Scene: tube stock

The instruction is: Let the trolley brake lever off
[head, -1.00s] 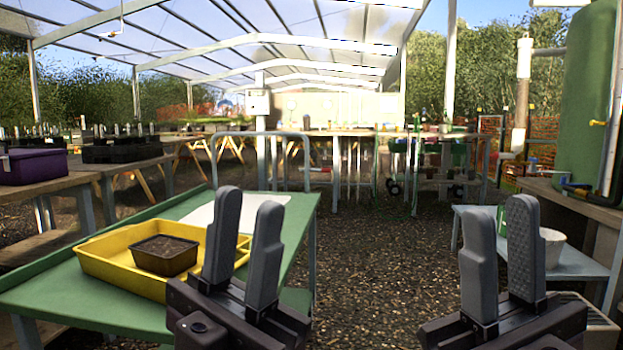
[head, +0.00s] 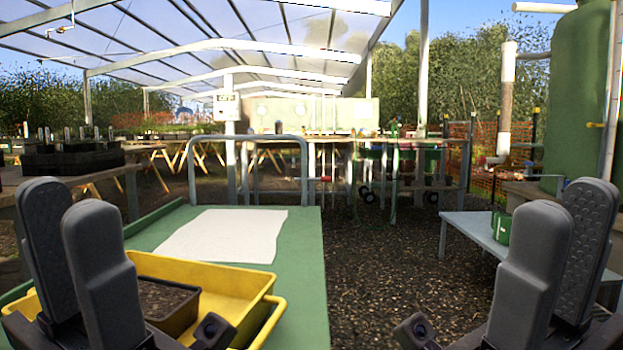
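The trolley has a green top (head: 300,262) in front of me on the left, with a grey hoop handle (head: 248,138) at its far end. I cannot see a brake lever; the trolley's wheels and underside are hidden below its top. My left gripper (head: 68,208) is up over the near left corner of the trolley, in front of the yellow tray, with its fingers apart and empty. My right gripper (head: 566,205) is at the right, clear of the trolley, also open and empty.
A yellow tray (head: 215,275) with a dark soil-filled pot (head: 160,302) and a white sheet (head: 222,235) lie on the trolley. A grey-blue bench (head: 490,238) stands right, with a green tank (head: 572,95) behind. Gravel floor (head: 385,270) is free between.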

